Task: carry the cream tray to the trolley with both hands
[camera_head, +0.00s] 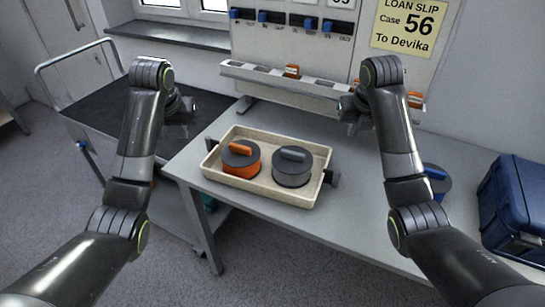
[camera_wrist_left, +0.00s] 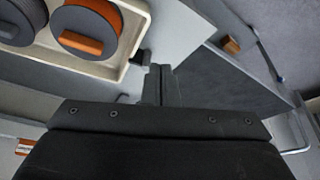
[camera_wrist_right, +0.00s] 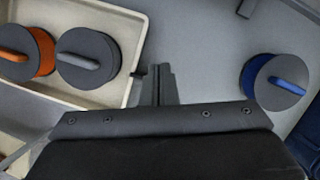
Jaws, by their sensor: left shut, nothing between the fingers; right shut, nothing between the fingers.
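The cream tray (camera_head: 255,188) sits level on the grey table and holds an orange canister (camera_head: 241,160) and a dark grey one (camera_head: 292,167). Dark handles stick out at its left end (camera_head: 211,144) and right end (camera_head: 332,177). The trolley (camera_head: 92,112), with a black top, stands left of the table, partly hidden by my left arm. My left gripper (camera_head: 184,112) is shut and empty, above and apart from the tray's left end; its fingers also show in the left wrist view (camera_wrist_left: 158,82). My right gripper (camera_head: 350,115) is shut and empty, above the right end (camera_wrist_right: 162,82).
A blue case (camera_head: 515,205) is at the far right. A panel with a shelf (camera_head: 280,83) and a loan slip (camera_head: 415,25) stands at the back. The trolley's push rail (camera_head: 75,53) rises at its far-left end.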

